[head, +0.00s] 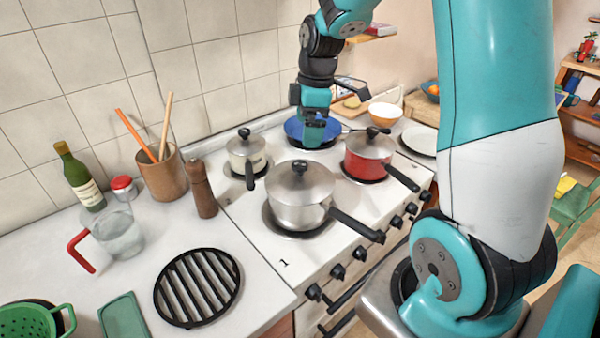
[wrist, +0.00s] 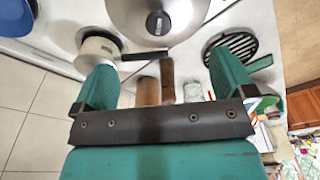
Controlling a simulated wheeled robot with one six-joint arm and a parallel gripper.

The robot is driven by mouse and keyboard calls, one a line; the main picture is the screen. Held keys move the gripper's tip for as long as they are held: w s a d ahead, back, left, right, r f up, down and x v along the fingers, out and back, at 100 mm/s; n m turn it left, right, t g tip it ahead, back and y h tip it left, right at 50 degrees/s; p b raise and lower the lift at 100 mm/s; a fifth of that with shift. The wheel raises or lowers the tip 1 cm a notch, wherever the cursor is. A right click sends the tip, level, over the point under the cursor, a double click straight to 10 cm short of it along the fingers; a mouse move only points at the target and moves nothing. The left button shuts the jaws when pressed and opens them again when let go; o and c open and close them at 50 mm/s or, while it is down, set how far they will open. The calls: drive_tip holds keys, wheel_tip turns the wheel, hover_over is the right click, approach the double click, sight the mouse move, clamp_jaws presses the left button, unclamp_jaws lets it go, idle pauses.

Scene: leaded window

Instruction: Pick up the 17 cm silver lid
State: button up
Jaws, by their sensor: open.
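A large silver lid (head: 300,182) with a black knob sits on the steel saucepan (head: 297,213) at the front of the stove. It also shows at the top of the wrist view (wrist: 155,15), cut off by the frame edge. Smaller silver lids sit on the cream pot (head: 246,140) and the red pot (head: 370,143). I cannot tell the exact lid sizes. My gripper (head: 314,135) is open and empty, in front of the blue pan (head: 296,127) in the head view, behind the large lid and apart from it. Its spread fingers frame the wrist view (wrist: 160,62).
The steel saucepan's black handle (head: 357,225) points right and forward. A pepper mill (head: 202,190), utensil pot (head: 160,175) and glass jug (head: 118,236) stand on the left. A black trivet (head: 197,287) lies on the counter. Tiled wall rises behind. The stove's front left is clear.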

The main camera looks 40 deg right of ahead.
sight(300, 165)
drive_tip(key=f, duration=0.4)
drive_tip(key=f+p, duration=0.1)
drive_tip(key=f, duration=0.1)
drive_tip(key=shift+w+a+f, duration=0.1)
drive_tip(key=shift+w+a, duration=0.1)
drive_tip(key=shift+a, duration=0.2)
drive_tip(key=shift+w+a+f+p, duration=0.15)
drive_tip(key=shift+f+p, duration=0.3)
drive_tip(key=shift+f, duration=0.4)
drive_tip(key=shift+w+a+f+p, duration=0.1)
drive_tip(key=shift+f+p, duration=0.3)
drive_tip(key=shift+f, duration=0.5)
drive_tip(key=shift+w+a+f+p, duration=0.15)
drive_tip(key=shift+f+p, duration=0.3)
drive_tip(key=shift+f, duration=0.4)
drive_tip(key=shift+s, duration=0.1)
drive_tip(key=c, duration=1.7)
drive_tip(key=shift+f, duration=0.1)
